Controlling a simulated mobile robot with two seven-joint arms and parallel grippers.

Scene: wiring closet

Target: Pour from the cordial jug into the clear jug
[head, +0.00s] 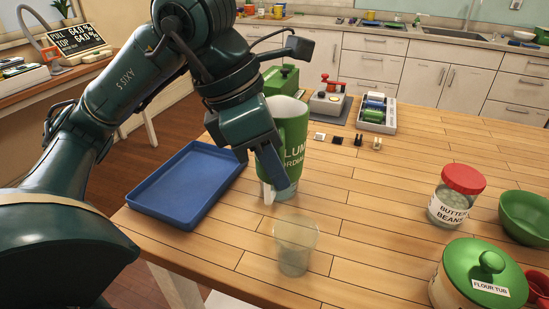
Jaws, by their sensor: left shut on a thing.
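My right gripper is not in view.
A blue tray (188,222) lies left of the jugs. A bean jar (455,196), a green bowl (527,217) and a flour tub (475,277) stand at the right. Small boxes and a grey tray (377,127) are at the back. The wood right of the clear jug is free.

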